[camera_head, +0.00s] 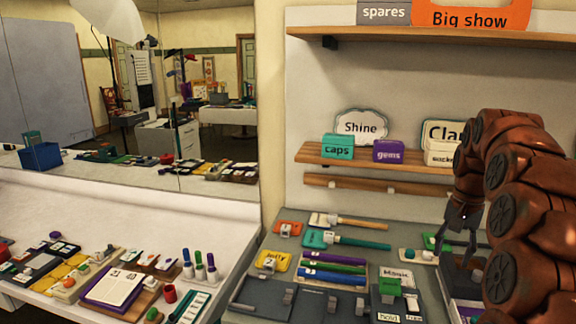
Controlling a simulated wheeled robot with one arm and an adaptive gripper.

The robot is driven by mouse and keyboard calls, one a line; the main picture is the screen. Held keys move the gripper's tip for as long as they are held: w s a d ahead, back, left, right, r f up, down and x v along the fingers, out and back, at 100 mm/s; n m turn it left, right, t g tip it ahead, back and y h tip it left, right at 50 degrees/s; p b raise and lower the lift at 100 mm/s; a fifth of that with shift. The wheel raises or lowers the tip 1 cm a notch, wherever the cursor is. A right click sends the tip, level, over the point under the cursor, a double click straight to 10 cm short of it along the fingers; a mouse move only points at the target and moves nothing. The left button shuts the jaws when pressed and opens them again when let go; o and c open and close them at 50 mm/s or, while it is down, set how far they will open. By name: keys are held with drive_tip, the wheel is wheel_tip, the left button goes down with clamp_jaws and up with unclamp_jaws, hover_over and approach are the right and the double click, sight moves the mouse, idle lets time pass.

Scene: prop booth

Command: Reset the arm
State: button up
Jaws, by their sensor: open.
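My arm, rust-coloured and segmented, comes in from the right edge and bends down. My gripper (459,258) hangs at its end with the dark fingers apart. It is over the right part of the grey counter, close to a small block with a green top (434,242). Nothing shows between the fingers. My arm hides part of the shelf and the counter's right end.
A wooden shelf (320,160) holds a teal "caps" box (338,147), a purple "gems" box (388,151) and signs. Brushes, coloured pens (333,275) and a "Music" card (398,275) crowd the counter. A white table (200,230) with many props stands left.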

drive_tip(key=s+a+f+n, duration=0.1)
drive_tip(key=s+a+n, duration=0.4)
drive_tip(key=s+a, duration=0.95)
drive_tip(key=s+a+f+n, duration=0.1)
drive_tip(key=s+a+f, duration=0.1)
drive_tip(key=s, duration=0.5)
drive_tip(key=s+a+f+n+g, duration=0.1)
drive_tip(key=s+f, duration=0.3)
drive_tip(key=s, duration=0.3)
drive_tip(key=s+a+f+n, duration=0.1)
drive_tip(key=s+a+f, duration=0.1)
drive_tip(key=s, duration=0.4)
drive_tip(key=shift+s+a+f+g+h, duration=0.3)
drive_tip(key=shift+s+a+f, duration=0.05)
drive_tip(key=shift+s+f, duration=0.1)
